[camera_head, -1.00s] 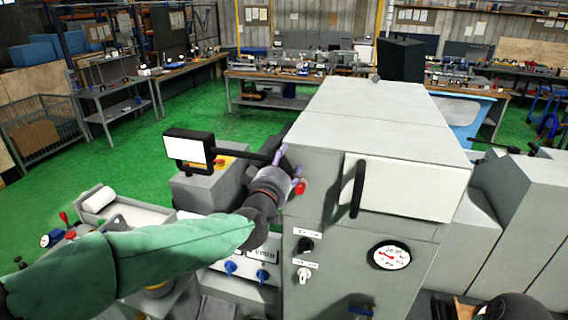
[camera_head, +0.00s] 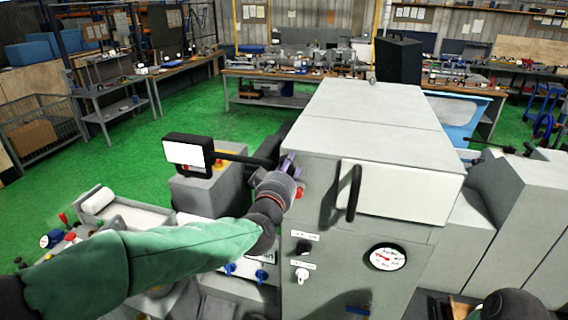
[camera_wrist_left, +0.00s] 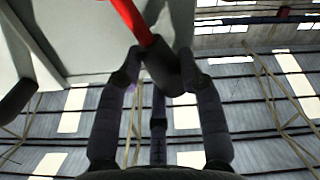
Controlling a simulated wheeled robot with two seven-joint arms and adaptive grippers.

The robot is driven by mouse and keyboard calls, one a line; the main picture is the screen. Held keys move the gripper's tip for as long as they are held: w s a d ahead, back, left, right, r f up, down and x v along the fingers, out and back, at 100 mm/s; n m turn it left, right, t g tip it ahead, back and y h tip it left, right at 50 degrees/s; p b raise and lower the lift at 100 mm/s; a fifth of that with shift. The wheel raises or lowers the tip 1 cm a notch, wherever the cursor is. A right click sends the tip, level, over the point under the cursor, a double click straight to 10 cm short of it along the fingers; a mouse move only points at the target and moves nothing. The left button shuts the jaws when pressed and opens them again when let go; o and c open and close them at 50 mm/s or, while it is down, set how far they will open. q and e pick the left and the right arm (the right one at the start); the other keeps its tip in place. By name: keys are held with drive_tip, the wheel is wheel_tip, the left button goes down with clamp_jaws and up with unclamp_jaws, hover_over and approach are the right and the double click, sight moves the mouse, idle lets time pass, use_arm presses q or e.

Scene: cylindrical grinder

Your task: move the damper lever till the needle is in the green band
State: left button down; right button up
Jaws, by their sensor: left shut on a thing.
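The damper lever shows in the left wrist view as a red rod with a dark grip (camera_wrist_left: 160,66). My left gripper (camera_wrist_left: 160,72) is shut on that grip, one finger on each side. In the head view my left gripper (camera_head: 290,168) is at the upper left edge of the grey machine cabinet, beside a small patch of red and hiding most of the lever. The round white gauge (camera_head: 386,257) with a black rim is on the cabinet front, lower right of the gripper. Its red needle points to the left; the green band is too small to make out.
A black vertical handle (camera_head: 354,194) stands out from the cabinet's pale door, right of my left gripper. A small screen on an arm (camera_head: 188,153) is just left of it. Black and white knobs (camera_head: 302,275) sit below. Green floor lies open behind.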

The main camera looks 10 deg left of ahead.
use_arm(q)
drive_tip(key=shift+r, duration=0.1)
drive_tip(key=c, duration=0.8)
unclamp_jaws()
drive_tip(key=shift+s, duration=0.1)
drive_tip(key=s, duration=1.1)
drive_tip(key=shift+s+a, duration=0.15)
drive_tip(key=shift+s, duration=0.25)
